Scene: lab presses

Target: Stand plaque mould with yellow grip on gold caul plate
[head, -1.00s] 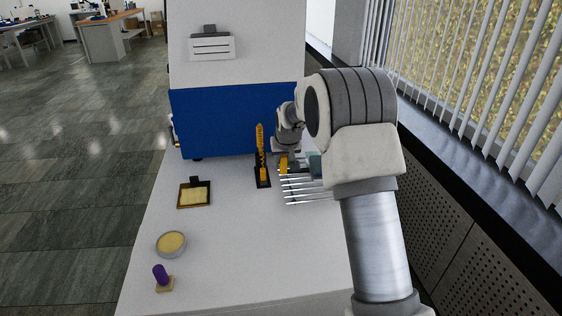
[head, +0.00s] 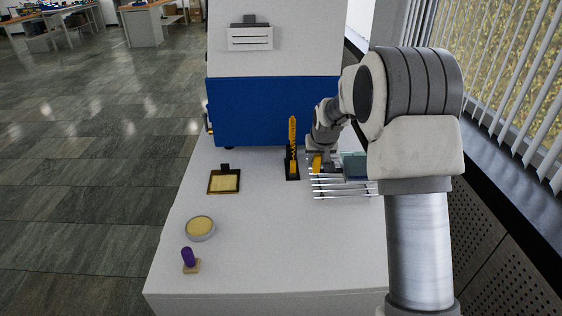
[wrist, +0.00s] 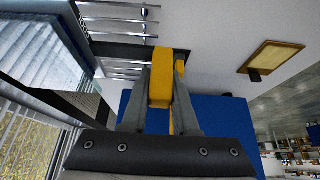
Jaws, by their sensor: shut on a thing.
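My gripper (wrist: 160,95) is shut on the yellow grip (wrist: 161,75) of the plaque mould, with one finger on each side. In the head view the yellow grip (head: 316,162) shows small below my wrist, at the left end of a rack of metal rods. A dark plate beneath the grip shows in the wrist view; whether it touches the rack I cannot tell. The gold caul plate (head: 224,181), a flat gold square with dark edges and a black tab, lies on the table to the left. It also shows in the wrist view (wrist: 275,62), at upper right.
A tall yellow lever on a black base (head: 292,150) stands just left of my gripper. The rod rack (head: 335,187) holds a bluish block. A round tin (head: 200,228) and a purple-handled stamp (head: 188,258) stand at front left. The blue-and-white press (head: 270,112) is behind.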

